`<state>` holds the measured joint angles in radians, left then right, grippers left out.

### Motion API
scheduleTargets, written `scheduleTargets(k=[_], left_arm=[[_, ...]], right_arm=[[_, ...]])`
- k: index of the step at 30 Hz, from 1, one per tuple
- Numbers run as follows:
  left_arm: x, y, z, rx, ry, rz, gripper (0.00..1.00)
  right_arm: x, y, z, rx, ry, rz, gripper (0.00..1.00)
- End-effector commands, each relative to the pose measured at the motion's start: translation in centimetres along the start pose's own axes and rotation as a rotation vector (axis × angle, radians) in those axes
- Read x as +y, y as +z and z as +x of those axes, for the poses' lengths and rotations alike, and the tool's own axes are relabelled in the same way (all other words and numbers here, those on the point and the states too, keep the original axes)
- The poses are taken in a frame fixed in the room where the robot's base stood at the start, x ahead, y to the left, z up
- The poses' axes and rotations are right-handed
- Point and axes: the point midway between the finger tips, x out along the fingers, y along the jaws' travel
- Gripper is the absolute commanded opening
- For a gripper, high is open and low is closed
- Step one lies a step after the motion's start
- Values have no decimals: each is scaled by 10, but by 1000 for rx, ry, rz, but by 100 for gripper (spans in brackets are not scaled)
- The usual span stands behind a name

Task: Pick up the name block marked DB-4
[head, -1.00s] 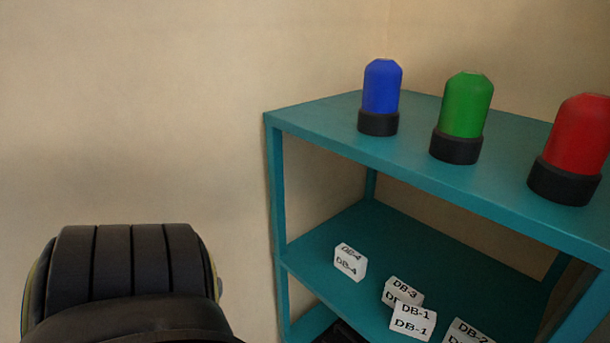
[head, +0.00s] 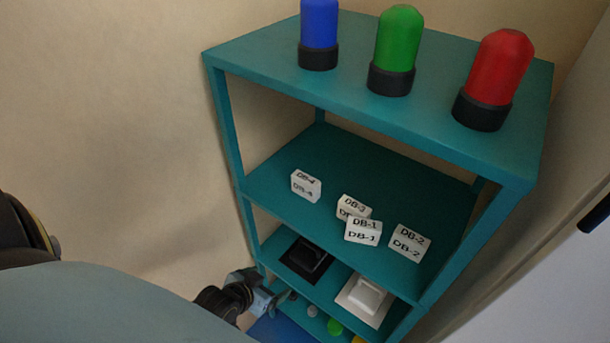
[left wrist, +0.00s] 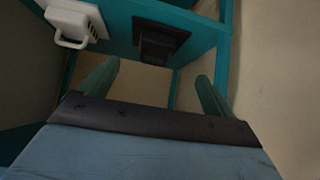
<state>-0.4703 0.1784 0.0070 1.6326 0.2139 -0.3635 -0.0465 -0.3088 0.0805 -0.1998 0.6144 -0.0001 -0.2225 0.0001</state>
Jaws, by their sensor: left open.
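The name block marked DB-4 (head: 306,186) is a small white block with black lettering. It sits at the left end of the middle shelf (head: 270,190) in the head view, apart from the other blocks. My left gripper (head: 272,299) is open, low at the left front of the teal rack, below and left of DB-4. In the left wrist view its two fingers (left wrist: 155,90) are spread with nothing between them. DB-4 is not seen in the left wrist view. My right gripper is not in view.
Blocks DB-3 (head: 353,206), DB-1 (head: 363,230) and DB-2 (head: 409,243) stand right of DB-4. Blue (head: 319,35), green (head: 396,50) and red (head: 494,80) domed cylinders stand on top. Black (head: 306,259) and white (head: 364,300) handled pieces sit on a lower shelf.

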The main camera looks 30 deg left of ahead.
Motion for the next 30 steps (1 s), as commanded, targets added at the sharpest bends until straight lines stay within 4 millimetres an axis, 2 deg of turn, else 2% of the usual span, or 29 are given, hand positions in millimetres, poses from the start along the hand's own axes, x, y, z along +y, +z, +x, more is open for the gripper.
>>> scheduleTargets(k=[1, 3, 6, 10, 14, 17, 30], left_arm=[[-4, -44, -22, 72, 2, 1, 89], [-7, -94, -48, 160, 9, 1, 89], [-7, -147, -82, 258, 20, 8, 89], [-5, -193, -118, 350, 34, 20, 89], [-3, -219, -140, 403, 44, 27, 89], [-2, -229, -144, 421, 47, 30, 89], [2, -257, -80, 423, 48, 29, 89]], right_arm=[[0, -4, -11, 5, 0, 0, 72], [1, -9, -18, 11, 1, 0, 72], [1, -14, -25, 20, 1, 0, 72], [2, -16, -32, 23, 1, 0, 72], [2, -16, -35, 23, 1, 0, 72], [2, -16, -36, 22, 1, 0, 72], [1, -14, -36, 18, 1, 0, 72]])
